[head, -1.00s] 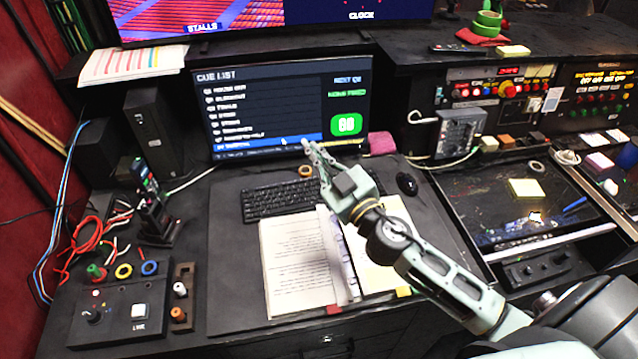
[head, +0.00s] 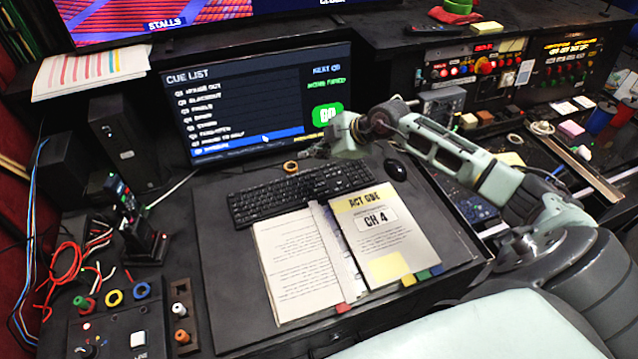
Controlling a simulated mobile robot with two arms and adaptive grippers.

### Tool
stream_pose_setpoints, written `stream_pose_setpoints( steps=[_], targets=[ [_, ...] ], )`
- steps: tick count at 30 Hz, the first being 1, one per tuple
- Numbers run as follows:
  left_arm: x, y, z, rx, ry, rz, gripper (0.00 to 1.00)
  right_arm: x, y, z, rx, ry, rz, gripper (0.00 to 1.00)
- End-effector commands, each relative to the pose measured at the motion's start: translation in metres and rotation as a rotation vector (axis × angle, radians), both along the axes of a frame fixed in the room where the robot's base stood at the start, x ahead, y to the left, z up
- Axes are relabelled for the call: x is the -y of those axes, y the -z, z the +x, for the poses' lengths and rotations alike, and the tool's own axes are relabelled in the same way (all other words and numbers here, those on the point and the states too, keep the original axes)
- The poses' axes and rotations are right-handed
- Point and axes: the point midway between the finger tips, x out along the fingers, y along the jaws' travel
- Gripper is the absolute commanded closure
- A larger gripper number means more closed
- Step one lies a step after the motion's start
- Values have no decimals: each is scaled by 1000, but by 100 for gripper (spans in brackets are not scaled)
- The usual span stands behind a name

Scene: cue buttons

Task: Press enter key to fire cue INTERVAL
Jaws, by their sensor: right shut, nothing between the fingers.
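The black keyboard (head: 290,192) lies on the desk mat below the monitor. Its single keys are too small to read, so I cannot pick out the enter key for sure. The monitor (head: 262,105) shows a cue list with a blue highlighted row (head: 247,143) at the bottom, its text blurred. A green GO box (head: 327,116) is on the screen's right side. My right gripper (head: 312,151) is shut and empty, in front of the monitor's lower right and just above the keyboard's upper right end; no contact is visible. My left gripper is out of view.
An open script binder (head: 293,262) lies in front of the keyboard. A black mouse (head: 395,170) is to the right. An orange ring (head: 290,166) sits behind the keyboard. A button box (head: 110,335) and red cables are at left, control panels (head: 480,72) at right.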

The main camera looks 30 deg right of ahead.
Motion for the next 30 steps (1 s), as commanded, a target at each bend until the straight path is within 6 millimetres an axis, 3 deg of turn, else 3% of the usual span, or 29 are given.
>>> stream_pose_setpoints(
  steps=[8, 21, 30],
  targets=[
    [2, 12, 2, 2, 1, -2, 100, -1, 11, 0, 1, -1, 2, 100],
    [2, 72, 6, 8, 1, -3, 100, -1, 68, 0, 2, -1, 2, 100],
    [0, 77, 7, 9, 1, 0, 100, -1, 88, 0, 0, -2, 2, 100]
  ],
)
